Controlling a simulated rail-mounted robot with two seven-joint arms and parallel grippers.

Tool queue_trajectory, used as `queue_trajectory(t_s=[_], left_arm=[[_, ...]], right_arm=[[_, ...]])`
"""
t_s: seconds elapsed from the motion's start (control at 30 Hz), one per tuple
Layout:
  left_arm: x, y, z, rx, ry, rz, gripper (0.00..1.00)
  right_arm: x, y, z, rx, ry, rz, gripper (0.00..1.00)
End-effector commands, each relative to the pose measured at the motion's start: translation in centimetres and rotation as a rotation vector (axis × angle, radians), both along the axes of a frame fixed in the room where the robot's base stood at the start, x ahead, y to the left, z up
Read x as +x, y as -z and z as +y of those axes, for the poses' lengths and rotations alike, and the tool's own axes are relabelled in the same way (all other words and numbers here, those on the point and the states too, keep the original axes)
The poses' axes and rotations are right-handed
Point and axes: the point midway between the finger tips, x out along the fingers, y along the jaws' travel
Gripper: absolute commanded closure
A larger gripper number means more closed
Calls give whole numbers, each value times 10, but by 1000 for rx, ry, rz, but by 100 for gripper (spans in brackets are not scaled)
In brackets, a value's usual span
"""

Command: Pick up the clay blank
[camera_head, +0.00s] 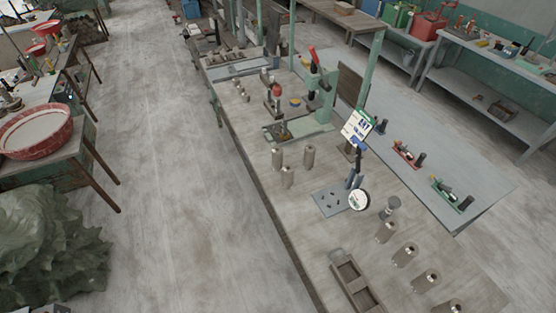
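Several grey-brown cylinders that look like clay blanks stand upright on the long workbench (240,120). Three stand in a group near its middle: one at the left (278,159), one at the right (308,156) and one nearer (287,177). Others stand in a row toward the lower right, such as one cylinder (404,256) and a nearer one (426,281); their tops look different, with a darker spot. I cannot tell which one is the task's blank. Neither of my grippers is in view.
A green press (319,108) with a red knob stands behind the middle group. A sign (357,128), a grey plate (328,203) and a white round dial (359,200) are to the right. An open tray (355,284) lies in front. The floor (180,170) left is clear.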

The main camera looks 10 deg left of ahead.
Motion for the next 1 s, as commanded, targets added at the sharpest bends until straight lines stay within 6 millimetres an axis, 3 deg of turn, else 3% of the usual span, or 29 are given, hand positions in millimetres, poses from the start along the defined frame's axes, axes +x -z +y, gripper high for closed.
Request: queue_trajectory(t_s=[0.23, 0.77, 1.0], left_arm=[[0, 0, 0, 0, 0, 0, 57], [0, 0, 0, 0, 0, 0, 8], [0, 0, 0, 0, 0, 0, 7]], right_arm=[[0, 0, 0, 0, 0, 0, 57], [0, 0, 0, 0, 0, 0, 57], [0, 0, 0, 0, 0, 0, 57]])
